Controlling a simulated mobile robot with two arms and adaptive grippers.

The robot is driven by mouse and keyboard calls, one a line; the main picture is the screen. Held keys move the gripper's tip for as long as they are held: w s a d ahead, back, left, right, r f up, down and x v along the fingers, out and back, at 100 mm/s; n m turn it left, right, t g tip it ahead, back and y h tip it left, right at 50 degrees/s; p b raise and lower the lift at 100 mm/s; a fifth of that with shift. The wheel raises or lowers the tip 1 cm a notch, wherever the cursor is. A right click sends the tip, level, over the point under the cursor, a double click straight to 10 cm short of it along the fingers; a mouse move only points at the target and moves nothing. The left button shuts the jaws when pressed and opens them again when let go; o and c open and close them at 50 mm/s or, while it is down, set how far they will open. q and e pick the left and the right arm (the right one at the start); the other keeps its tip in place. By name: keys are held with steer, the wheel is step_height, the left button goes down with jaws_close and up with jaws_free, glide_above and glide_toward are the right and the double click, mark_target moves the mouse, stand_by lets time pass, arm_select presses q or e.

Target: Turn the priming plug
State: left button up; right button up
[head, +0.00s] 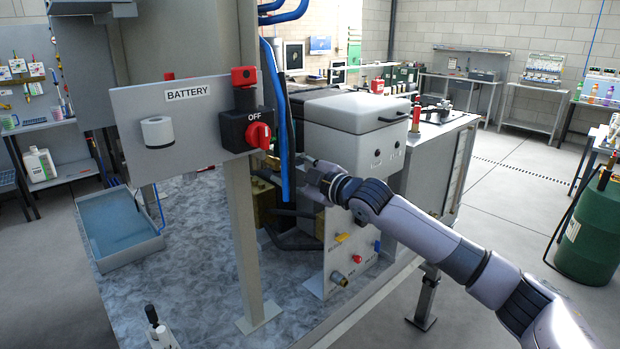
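My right gripper (312,178) is at the centre of the head view, beside the blue hoses and in front of the white lidded unit. Its fingers are small, dark and partly lost against the machine, so I cannot tell whether they are open or shut, or whether they touch anything. A brass-coloured body (264,196) shows left of the gripper, partly hidden by the post and the blue hoses. I cannot make out the priming plug for certain. My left gripper is not in view.
A battery panel (190,120) with a red OFF switch (258,135) stands on a post (242,230) left of the gripper. Blue hoses (283,120) hang close by. A white lidded unit (355,135) stands behind, above a grey valve panel (350,255). A blue tray (118,225) lies left.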

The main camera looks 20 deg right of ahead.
steer(key=v, duration=0.9)
